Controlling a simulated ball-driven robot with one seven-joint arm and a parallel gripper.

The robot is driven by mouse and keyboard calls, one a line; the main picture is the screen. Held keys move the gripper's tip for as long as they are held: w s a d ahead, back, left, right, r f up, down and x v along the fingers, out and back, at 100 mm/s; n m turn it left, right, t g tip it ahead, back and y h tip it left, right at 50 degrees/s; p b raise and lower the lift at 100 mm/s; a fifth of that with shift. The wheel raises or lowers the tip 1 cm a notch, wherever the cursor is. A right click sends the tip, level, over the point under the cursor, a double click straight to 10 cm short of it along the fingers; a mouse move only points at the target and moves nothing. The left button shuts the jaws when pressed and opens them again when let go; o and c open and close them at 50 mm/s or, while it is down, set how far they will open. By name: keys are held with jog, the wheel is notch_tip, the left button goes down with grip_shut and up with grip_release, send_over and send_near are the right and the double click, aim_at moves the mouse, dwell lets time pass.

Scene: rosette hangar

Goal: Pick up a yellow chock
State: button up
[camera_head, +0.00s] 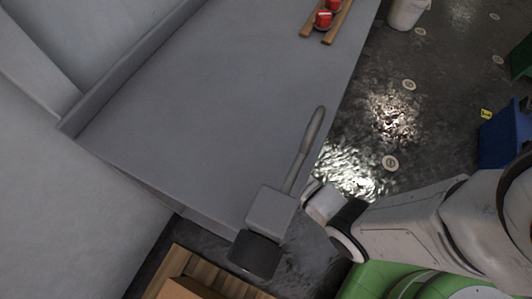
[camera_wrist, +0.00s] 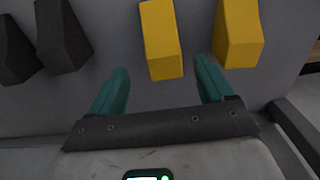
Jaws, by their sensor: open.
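In the wrist view, a yellow chock (camera_wrist: 161,42) sits on a grey surface between the tips of my gripper's (camera_wrist: 161,72) two teal fingers. The fingers are apart and nothing is held. The chock's near end shows just ahead of the gap, and I cannot tell how far it is from the fingers in depth. A second yellow chock (camera_wrist: 238,32) is to the right, close beyond the right fingertip. No yellow chock can be made out in the head view, and my gripper's fingers do not show there.
Two dark chocks (camera_wrist: 62,36) are at left in the wrist view. In the head view, a wide grey surface (camera_head: 200,110) has red items (camera_head: 323,19) on wooden strips at its far end. A white bucket (camera_head: 405,12) and a blue bin (camera_head: 505,135) stand on the dark floor.

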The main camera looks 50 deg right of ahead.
jog(key=f+b, duration=0.1)
jog(key=f, duration=0.2)
jog(key=f+b, duration=0.1)
jog(key=f, duration=0.2)
jog(key=shift+s+a+f+b, duration=0.2)
jog(key=shift+b, duration=0.2)
jog(key=shift+r, duration=0.1)
jog(key=c, duration=1.2)
